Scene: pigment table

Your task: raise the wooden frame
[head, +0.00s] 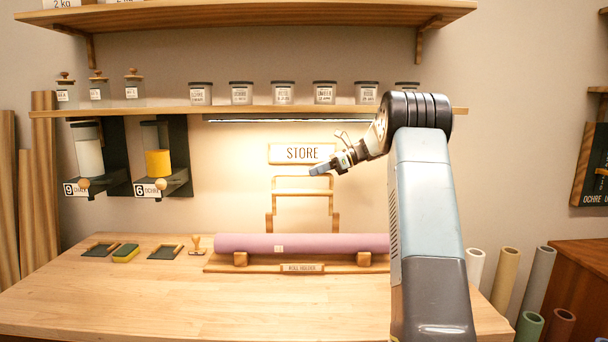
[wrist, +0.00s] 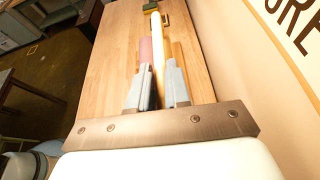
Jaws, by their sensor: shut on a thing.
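The wooden frame (head: 303,194) stands upright behind the pink roll, below the STORE sign, with a top bar, a crossbar and stepped-out legs. Its lower ends come down to just behind the roll, where their contact is hard to tell. My gripper (head: 318,170) is at the frame's top bar, coming in from the right. In the wrist view my gripper (wrist: 159,92) is shut on a pale wooden bar (wrist: 157,50) of the frame, which runs away between the two grey fingers.
The pink roll (head: 330,243) lies on a wooden holder (head: 225,265) on the table (head: 120,300). Small dark trays (head: 165,252), a yellow-green block (head: 126,253) and a stamp (head: 195,243) sit left of it. A jar shelf (head: 170,111) is above; the front table is clear.

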